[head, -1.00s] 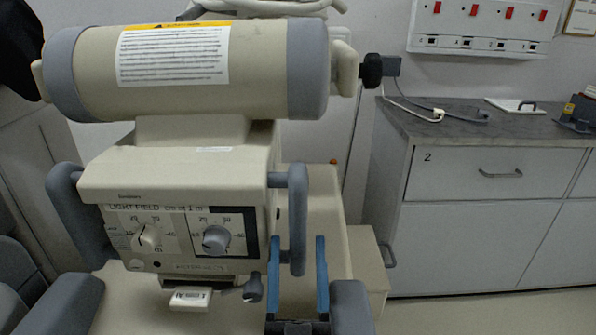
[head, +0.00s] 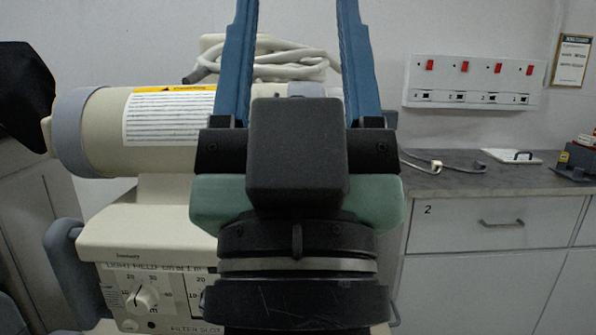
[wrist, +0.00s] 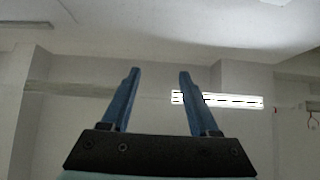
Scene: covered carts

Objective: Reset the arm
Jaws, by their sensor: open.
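My gripper (head: 298,30) stands raised in the middle of the head view, its two blue fingers pointing up. The fingers are wide apart with nothing between them, and their tips run past the top of the head view. In the wrist view my gripper (wrist: 158,72) is also open and empty, with a pale wall and ceiling behind it. My wrist hides part of the beige X-ray machine (head: 105,232) in the head view.
The machine's cylinder (head: 85,130) and coiled cables (head: 275,65) are behind my gripper. A drawer cabinet (head: 468,225) with a grey countertop (head: 450,180) stands at right. A panel with red switches (head: 472,95) hangs above. A lit strip (wrist: 215,99) shows in the wrist view.

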